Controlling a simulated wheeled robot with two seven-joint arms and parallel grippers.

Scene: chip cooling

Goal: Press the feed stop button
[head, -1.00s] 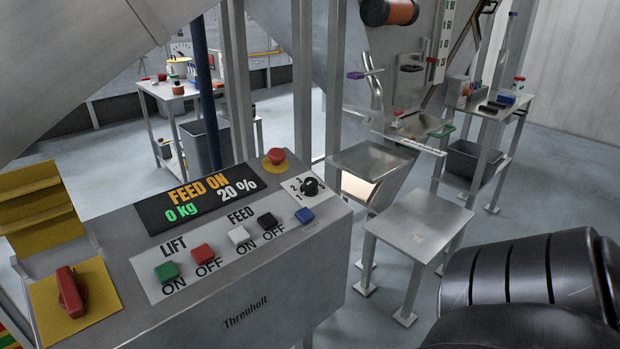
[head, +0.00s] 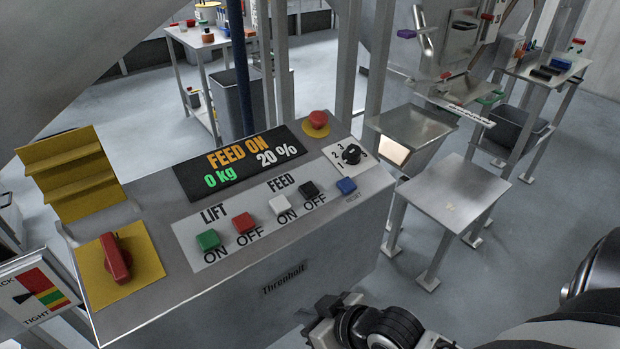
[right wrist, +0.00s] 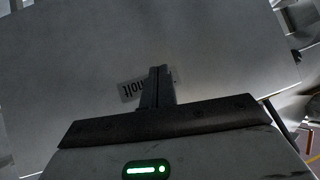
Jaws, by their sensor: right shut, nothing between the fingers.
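The feed stop button is the black square button (head: 308,189) above the word OFF in the FEED group on the control panel (head: 215,252). The white feed ON button (head: 278,203) is just left of it. The display (head: 240,163) reads FEED ON, 0 kg, 20 %. My right gripper (head: 322,310) is low in the head view, in front of the panel's front face and below the buttons. In the right wrist view its fingers (right wrist: 158,72) are shut and empty, pointing at the front face beside the nameplate (right wrist: 132,88). My left gripper is not in view.
Green (head: 208,239) and red (head: 243,222) lift buttons, a blue reset button (head: 346,186), a rotary knob (head: 351,154), a red mushroom button (head: 317,120) and a red rotary switch (head: 115,258) share the panel. A small metal table (head: 455,190) stands to the right.

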